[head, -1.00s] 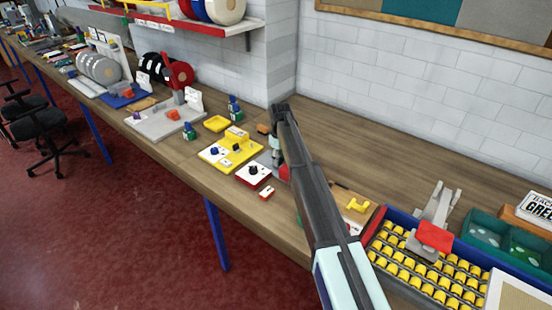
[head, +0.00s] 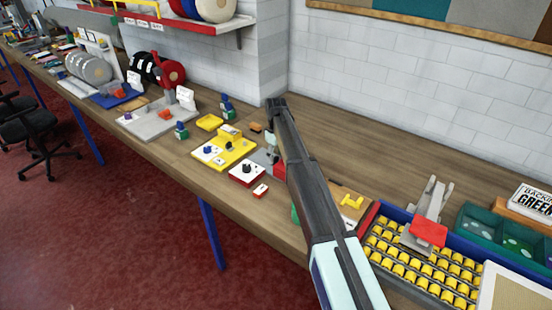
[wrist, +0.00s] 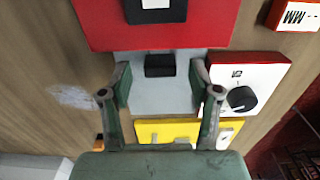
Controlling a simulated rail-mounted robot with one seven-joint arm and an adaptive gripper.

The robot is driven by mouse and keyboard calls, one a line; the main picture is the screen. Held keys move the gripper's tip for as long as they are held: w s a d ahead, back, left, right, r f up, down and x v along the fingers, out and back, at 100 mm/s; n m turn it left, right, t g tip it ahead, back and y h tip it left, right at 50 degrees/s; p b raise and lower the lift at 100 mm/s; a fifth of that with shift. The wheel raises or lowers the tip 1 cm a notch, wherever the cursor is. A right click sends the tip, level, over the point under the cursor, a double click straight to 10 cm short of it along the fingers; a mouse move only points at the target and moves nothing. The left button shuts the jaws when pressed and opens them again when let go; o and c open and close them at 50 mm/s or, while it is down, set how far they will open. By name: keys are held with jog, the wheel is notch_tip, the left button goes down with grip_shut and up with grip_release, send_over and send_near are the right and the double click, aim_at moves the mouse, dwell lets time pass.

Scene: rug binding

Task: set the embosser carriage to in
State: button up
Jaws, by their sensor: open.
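A red-bodied machine (wrist: 215,22) with a grey plate (wrist: 145,100) is below my gripper in the wrist view; I take it to be the embosser. A small black block (wrist: 160,65) stands on the grey plate near the red body, and looks like the carriage's grip. My gripper (wrist: 160,78) is open, with one finger on each side of this block and a gap on both sides. In the head view my arm hides much of the machine; part of the red body (head: 279,171) shows beside my gripper (head: 271,145).
A red-and-white box with a black dial (head: 247,172) and a yellow panel (head: 236,152) stand close by. A blue tray of yellow spools (head: 405,262) is at right. The bench behind my arm is clear.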

notch_tip(320, 180, up, 10)
jog(key=shift+r, duration=0.15)
dwell(0.4)
